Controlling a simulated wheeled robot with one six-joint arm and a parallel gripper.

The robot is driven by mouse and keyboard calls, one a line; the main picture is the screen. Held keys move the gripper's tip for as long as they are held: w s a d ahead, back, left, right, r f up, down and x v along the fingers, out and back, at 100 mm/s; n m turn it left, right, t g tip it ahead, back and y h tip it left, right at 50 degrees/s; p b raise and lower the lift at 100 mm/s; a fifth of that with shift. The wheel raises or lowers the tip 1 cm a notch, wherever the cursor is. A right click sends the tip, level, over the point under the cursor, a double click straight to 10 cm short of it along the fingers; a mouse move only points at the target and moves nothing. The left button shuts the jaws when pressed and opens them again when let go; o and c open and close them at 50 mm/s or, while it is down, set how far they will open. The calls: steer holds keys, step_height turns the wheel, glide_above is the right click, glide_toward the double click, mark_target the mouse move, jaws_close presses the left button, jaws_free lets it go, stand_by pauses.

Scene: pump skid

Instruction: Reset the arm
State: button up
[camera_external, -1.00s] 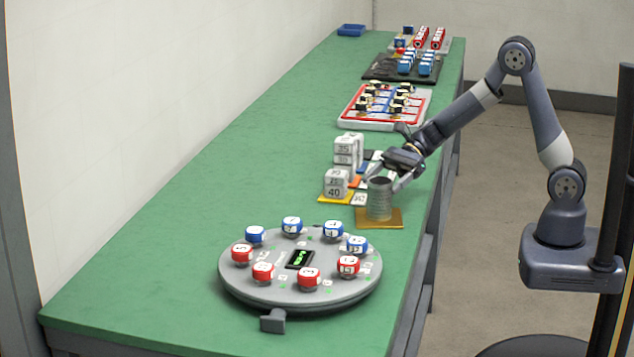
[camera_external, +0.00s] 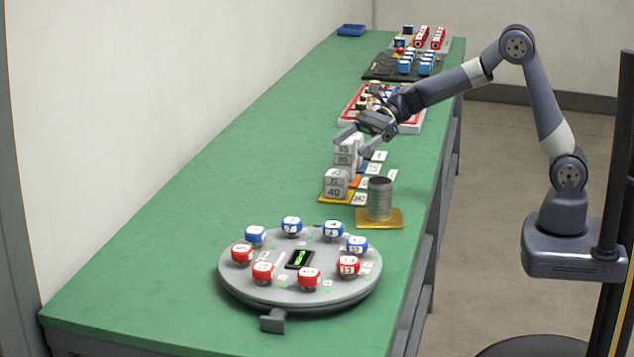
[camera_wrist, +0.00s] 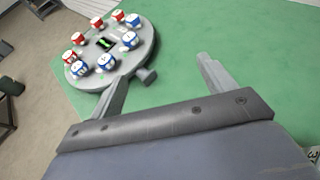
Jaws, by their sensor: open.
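My gripper (camera_external: 350,145) is open and empty. In the external view it hangs above the table near the white numbered blocks (camera_external: 336,185), its fingers pointing left and down.
A round grey turntable (camera_external: 300,288) with red and blue numbered knobs stands at the near end of the green table (camera_external: 190,215). A red-and-white tray (camera_external: 352,115), a black tray (camera_external: 380,70) and a blue bin (camera_external: 351,30) lie farther back. The table's left side is clear.

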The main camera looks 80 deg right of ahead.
steer(key=w+d+f+m+t+h+p, duration=0.1)
steer(key=w+d+m+t+h+p, duration=0.15)
steer(key=w, duration=0.75)
steer(key=w+d+f+m+t+h+p, duration=0.1)
steer(key=w+d+m+t+h+p, duration=0.2)
steer(key=w, duration=0.7)
steer(key=shift+g, duration=0.75)
steer(key=f, duration=0.3)
steer(key=f+b, duration=0.1)
steer(key=f, duration=0.5)
steer(key=shift+s+a+f, duration=0.25)
steer(key=shift+s+a, duration=0.1)
steer(key=shift+s, duration=0.05)
steer(key=shift+s+d+r+b, duration=0.2)
steer(key=shift+s+r+b, duration=0.1)
steer(key=shift+s+b, duration=0.2)
